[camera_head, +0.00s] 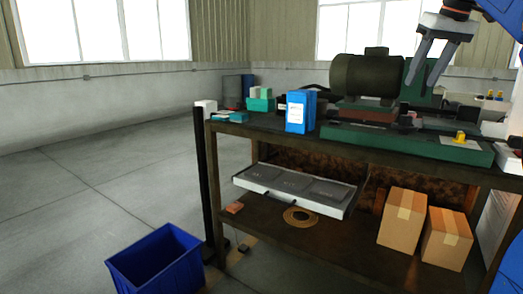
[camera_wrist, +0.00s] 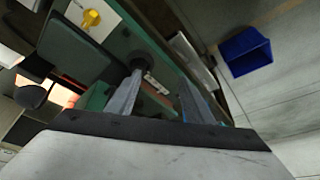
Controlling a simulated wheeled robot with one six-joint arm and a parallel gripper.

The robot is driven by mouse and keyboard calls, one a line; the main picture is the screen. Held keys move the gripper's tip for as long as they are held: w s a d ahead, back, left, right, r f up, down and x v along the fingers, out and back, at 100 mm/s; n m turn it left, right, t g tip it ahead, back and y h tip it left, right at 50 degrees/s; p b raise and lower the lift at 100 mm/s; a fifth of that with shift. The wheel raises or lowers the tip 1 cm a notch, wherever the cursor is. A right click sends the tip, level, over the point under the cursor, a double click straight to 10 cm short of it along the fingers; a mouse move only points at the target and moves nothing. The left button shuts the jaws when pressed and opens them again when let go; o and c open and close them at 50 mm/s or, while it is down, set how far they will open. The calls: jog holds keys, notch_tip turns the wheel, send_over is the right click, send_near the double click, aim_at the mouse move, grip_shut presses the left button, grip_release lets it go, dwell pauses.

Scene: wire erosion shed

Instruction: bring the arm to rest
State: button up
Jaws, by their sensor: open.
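My gripper (camera_head: 428,72) is in the upper right of the head view, raised above the workbench, with its two grey fingers pointing down. The fingers are apart and nothing is between them. In the wrist view my gripper (camera_wrist: 163,95) also shows its two fingers spread and empty. Part of my blue arm shows at the top right corner.
The workbench (camera_head: 262,131) carries a blue box (camera_head: 296,112), a green base plate (camera_head: 385,143) and a yellow knob (camera_head: 460,136). A grey tray (camera_head: 293,187) and two cardboard boxes (camera_head: 403,220) sit below. A blue bin (camera_head: 155,262) stands on open floor at left.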

jog(key=s+a+f, duration=0.5)
jog(key=s+f, duration=0.5)
jog(key=f, duration=0.4)
jog(key=s+a+f+m, duration=0.1)
jog(key=s+a+f, duration=0.3)
jog(key=s+f, duration=0.5)
jog(key=s+a+f, duration=0.5)
jog(key=s+f, duration=0.5)
jog(key=f, duration=1.1)
jog(key=shift+s+a+f+m+h, duration=0.2)
jog(key=shift+s+a+m+h, duration=0.1)
jog(key=shift+h, duration=0.1)
